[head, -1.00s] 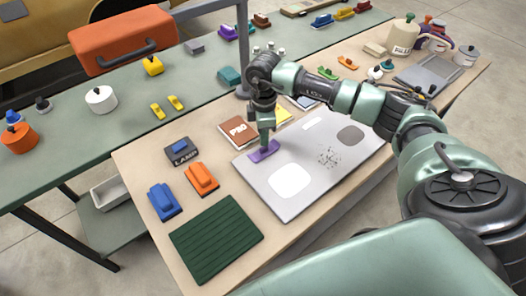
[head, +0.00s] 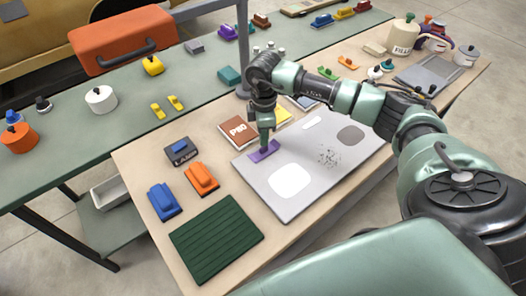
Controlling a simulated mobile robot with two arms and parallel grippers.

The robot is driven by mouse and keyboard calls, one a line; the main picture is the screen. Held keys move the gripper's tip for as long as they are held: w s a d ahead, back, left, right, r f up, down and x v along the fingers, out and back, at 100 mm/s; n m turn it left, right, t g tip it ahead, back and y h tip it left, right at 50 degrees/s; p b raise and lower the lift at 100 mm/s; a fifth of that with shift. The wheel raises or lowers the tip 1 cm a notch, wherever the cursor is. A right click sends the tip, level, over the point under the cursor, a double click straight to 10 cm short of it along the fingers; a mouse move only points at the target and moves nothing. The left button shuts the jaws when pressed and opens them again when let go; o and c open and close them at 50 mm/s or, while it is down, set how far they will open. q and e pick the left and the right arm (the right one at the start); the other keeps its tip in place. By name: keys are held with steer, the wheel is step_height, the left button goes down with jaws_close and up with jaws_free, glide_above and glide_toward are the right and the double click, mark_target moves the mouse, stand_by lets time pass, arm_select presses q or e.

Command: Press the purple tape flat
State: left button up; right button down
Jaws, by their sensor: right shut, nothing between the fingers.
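The purple tape (head: 257,156) is a short strip on the grey panel (head: 309,133), near its left corner. My right gripper (head: 265,145) points down with its fingers shut and its tips at the tape; it holds nothing. I cannot tell whether the tips touch the tape or how flat the tape lies under them. The gripper hides part of the strip. My left gripper is not in the head view.
A white patch (head: 289,180) and a darker grey patch (head: 351,135) lie on the panel. Left of it are an orange block (head: 202,178), a blue block (head: 163,201) and a dark green ribbed mat (head: 216,238). A brown book (head: 238,132) lies behind the gripper.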

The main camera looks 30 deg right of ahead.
steer(key=shift+s+f+b, duration=0.1)
steer(key=shift+f+b, duration=0.45)
steer(key=shift+f, duration=0.3)
stand_by(0.8)
steer(key=shift+r, duration=0.1)
steer(key=shift+r+p, duration=2.7)
steer(key=shift+r, duration=0.8)
steer(key=shift+f, duration=0.15)
